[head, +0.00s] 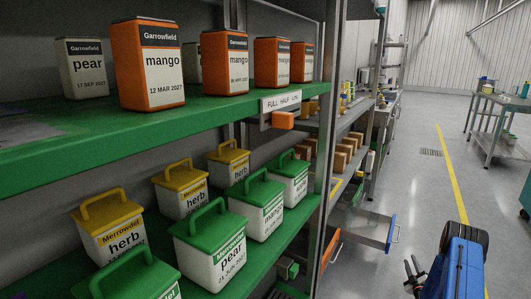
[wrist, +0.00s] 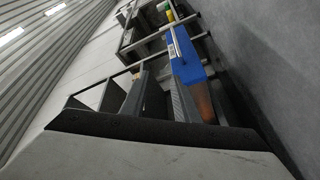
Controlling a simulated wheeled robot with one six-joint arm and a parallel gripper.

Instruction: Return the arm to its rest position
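My gripper (head: 412,265) shows at the bottom right of the head view, at the end of my blue arm, over the grey aisle floor. Its two dark fingers stand apart with nothing visible between them. In the wrist view the fingers of my gripper (wrist: 160,88) also stand apart and empty. The gripper is in free space to the right of the shelving and touches nothing that I can see. Part of the arm is cut off by the bottom edge of the head view.
Green shelves (head: 220,112) hold orange mango canisters (head: 147,65) and lidded herb, pear and mango tubs. A blue-fronted drawer (head: 391,234) juts into the aisle; its blue front (wrist: 186,55) shows in the wrist view. A workbench (head: 497,100) stands far right. The aisle floor between is clear.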

